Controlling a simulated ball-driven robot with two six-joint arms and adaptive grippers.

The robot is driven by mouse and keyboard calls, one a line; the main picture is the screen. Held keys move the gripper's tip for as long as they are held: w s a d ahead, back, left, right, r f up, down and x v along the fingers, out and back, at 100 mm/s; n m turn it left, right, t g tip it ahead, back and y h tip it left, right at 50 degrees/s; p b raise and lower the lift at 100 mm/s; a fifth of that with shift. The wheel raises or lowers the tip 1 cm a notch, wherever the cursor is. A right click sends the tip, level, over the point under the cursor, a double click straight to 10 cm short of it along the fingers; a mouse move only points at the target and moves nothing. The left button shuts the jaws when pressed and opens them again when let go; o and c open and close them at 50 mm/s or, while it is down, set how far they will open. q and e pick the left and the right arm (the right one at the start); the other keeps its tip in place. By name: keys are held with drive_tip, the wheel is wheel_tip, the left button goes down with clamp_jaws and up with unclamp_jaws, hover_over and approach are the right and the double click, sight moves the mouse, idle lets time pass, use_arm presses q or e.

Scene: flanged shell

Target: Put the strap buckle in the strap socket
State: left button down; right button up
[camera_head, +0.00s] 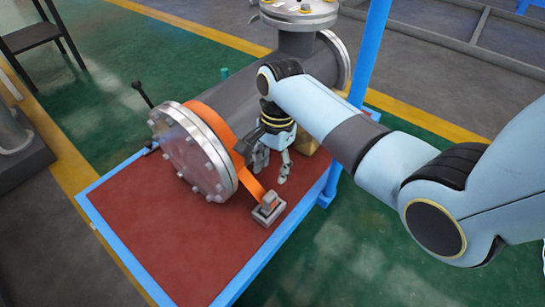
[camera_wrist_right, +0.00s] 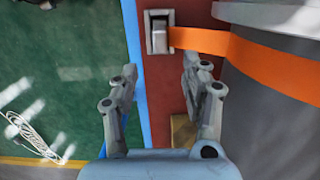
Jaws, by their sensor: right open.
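The orange strap (camera_head: 248,183) runs over the flanged grey shell and down to the red platform. At its lower end is the grey strap buckle (camera_head: 269,201), at the square grey strap socket (camera_head: 267,217) near the platform's blue edge. In the right wrist view the buckle (camera_wrist_right: 160,42) lies within the outline of the socket (camera_wrist_right: 158,15), with the strap (camera_wrist_right: 205,40) coming from the right; how deep it sits I cannot tell. My right gripper (camera_head: 273,172) is open and empty, beside the strap and apart from the buckle. My left gripper is not in view.
The shell's bolted flange (camera_head: 195,155) stands left of my right gripper, close to it. A tan block (camera_head: 306,143) lies behind the gripper. A blue post (camera_head: 366,55) rises at the platform's right edge. The front of the red platform (camera_head: 170,250) is clear.

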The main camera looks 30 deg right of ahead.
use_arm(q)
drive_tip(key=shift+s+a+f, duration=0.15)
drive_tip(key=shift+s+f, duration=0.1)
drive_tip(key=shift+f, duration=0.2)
use_arm(e)
drive_tip(key=s+d+f+n, duration=0.2)
drive_tip(key=s+n, duration=0.3)
drive_tip(key=s, duration=0.5)
drive_tip(key=s+d+f+n+h, duration=0.1)
drive_tip(key=s+f+n, duration=0.3)
drive_tip(key=s, duration=0.6)
drive_tip(key=s+d+f+n+h, duration=0.1)
drive_tip(key=s+d+f+n, duration=0.1)
drive_tip(key=s+n, duration=0.4)
drive_tip(key=s+d, duration=0.1)
drive_tip(key=s, duration=0.3)
drive_tip(key=shift+s+f+t, duration=0.4)
use_arm(q)
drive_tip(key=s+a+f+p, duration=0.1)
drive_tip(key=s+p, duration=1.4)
drive_tip(key=p, duration=0.1)
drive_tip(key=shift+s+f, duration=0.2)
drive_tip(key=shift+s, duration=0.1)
use_arm(e)
drive_tip(key=s+d+f, duration=0.1)
drive_tip(key=s, duration=1.4)
drive_tip(key=shift+s+f, duration=0.2)
drive_tip(key=shift+s, duration=0.1)
